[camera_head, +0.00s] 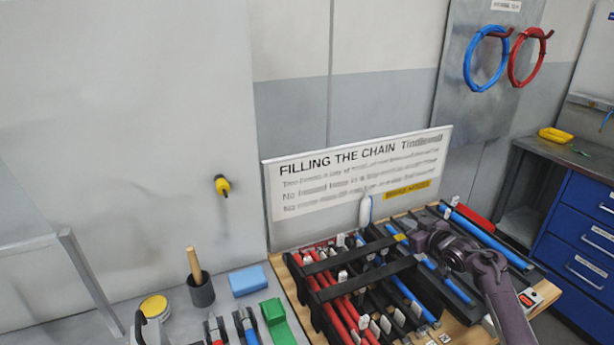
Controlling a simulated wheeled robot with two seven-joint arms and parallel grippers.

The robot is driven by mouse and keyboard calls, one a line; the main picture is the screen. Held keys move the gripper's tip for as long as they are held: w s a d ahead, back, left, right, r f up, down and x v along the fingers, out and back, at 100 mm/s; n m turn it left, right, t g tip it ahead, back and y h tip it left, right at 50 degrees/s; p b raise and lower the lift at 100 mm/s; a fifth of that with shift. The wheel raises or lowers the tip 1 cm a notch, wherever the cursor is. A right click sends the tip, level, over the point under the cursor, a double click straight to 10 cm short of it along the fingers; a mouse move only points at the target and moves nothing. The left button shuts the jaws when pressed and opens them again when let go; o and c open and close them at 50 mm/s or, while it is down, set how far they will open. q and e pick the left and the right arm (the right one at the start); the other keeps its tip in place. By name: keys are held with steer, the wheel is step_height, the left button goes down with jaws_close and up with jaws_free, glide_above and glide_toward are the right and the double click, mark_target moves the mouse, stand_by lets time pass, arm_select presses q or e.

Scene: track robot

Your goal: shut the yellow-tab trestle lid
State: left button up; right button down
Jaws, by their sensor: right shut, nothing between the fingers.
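The black trestle rack (318,296) stands on a wooden board and carries red tubes on its left and blue tubes on its right. Dark bars cross over the tubes. A small yellow patch (401,237), which looks like the yellow tab, shows at the back of the rack. My right gripper (413,240) is shut and empty, just right of this patch. I cannot tell whether it touches it. My right arm comes in from the lower right and hides part of the rack. Whether the lid is open or shut cannot be told. My left gripper is not in view.
A sign board (358,180) stands behind the rack, with a white bottle (365,210) before it. Left of the rack are a blue block (248,281), a green block (279,321) and a dark cup (201,291) holding a wooden handle. Blue drawers (583,235) stand at the right.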

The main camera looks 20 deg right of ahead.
steer(key=shift+d+f, duration=0.1)
steer(key=shift+f, duration=0.35)
steer(key=shift+r, duration=0.1)
step_height(320, 180, up, 5)
steer(key=p, duration=0.4)
steer(key=f+b+v, duration=0.1)
steer(key=b+v, duration=0.2)
steer(key=v, duration=0.6)
steer(key=shift+s+d, duration=0.2)
steer(key=shift+s, duration=0.25)
